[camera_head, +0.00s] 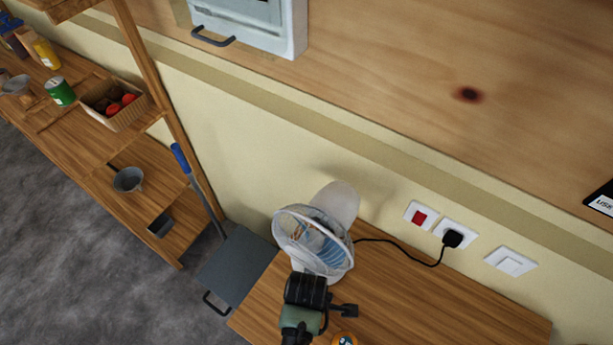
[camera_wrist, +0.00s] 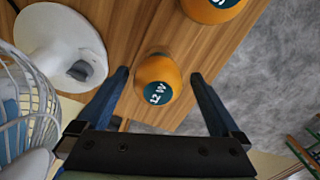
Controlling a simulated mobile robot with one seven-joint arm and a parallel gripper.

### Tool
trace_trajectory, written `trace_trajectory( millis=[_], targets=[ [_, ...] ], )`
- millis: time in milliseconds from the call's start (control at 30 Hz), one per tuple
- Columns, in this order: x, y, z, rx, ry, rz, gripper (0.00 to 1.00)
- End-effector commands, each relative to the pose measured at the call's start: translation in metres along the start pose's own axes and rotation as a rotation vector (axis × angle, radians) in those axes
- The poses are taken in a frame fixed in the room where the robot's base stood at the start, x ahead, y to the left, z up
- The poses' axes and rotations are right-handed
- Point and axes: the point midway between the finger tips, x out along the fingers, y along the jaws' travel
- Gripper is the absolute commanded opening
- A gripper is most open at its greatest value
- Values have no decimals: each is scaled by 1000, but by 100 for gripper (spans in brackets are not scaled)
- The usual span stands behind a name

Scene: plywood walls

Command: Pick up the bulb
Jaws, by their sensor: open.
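In the wrist view an orange, rounded bulb (camera_wrist: 150,92) with a dark teal "12 W" label sits on the wooden table top. It shows between the two fingers of my open gripper (camera_wrist: 158,74), with no clear contact on either side. A second orange, rounded object (camera_wrist: 190,8) with a similar label is cut off by the top edge. In the head view my gripper (camera_head: 337,309) is over the table beside the fan, and a bit of an orange object (camera_head: 344,338) shows at the bottom edge, mostly cut off.
A white desk fan (camera_head: 313,240) stands close to my gripper; its cage (camera_wrist: 22,125) and round base (camera_wrist: 62,48) fill the left of the wrist view. Its cord runs to a wall socket (camera_head: 452,238). The wooden table (camera_head: 440,310) is clear to the right. Shelves (camera_head: 110,170) stand at left.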

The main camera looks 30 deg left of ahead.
Motion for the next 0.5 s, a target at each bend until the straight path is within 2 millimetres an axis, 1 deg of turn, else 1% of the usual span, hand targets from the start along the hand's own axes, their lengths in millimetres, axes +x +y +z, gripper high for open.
trace_trajectory(
  millis=[233,367,500],
  targets=[
    [30,0,0,0,0,-2,100],
    [37,1,0,0,0,0,100],
    [38,1,0,0,0,1,100]
  ],
)
